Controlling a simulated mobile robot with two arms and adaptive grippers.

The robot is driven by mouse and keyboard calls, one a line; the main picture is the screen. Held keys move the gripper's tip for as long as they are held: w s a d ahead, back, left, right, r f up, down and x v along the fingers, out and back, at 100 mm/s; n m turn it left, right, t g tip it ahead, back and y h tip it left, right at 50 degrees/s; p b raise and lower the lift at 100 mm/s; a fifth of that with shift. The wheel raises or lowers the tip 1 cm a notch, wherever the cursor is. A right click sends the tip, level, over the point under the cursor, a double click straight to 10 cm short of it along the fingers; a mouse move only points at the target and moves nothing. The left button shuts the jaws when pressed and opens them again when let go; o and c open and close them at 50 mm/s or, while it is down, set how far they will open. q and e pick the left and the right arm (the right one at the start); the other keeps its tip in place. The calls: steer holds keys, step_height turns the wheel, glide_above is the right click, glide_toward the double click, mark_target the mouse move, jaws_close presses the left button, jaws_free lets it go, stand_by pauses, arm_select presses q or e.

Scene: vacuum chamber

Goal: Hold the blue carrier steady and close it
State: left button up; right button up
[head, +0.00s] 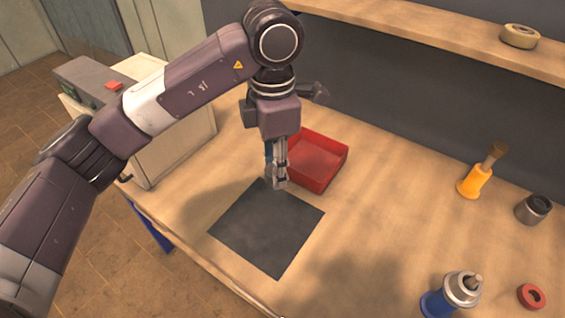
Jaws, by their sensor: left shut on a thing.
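My left gripper (277,182) points down over the back edge of a dark square mat (266,228), just in front of a red tray. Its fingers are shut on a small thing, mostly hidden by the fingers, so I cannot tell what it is. A blue thing with a shiny metal top (452,294) stands upright at the front right, well apart from the gripper. I cannot tell whether it is the blue carrier, and no other clear blue carrier shows. My right gripper is not in view.
The open red tray (317,162) sits behind the mat. A white box-like unit (165,140) with a red button stands at left. An orange-handled brush (475,181), a dark cylinder (533,208) and a red ring (531,297) are at right. A tape roll (519,36) lies on the shelf. The table's middle is clear.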

arm_select(q)
steer(key=s+a+f+m, duration=0.3)
steer(key=s+a+m, duration=0.2)
steer(key=a+m, duration=0.4)
steer(key=s+a+f+m, duration=0.3)
steer(key=s+a+m, duration=0.2)
steer(key=a+m, duration=0.5)
steer(key=shift+m, duration=1.2)
steer(key=shift+s+f, duration=0.1)
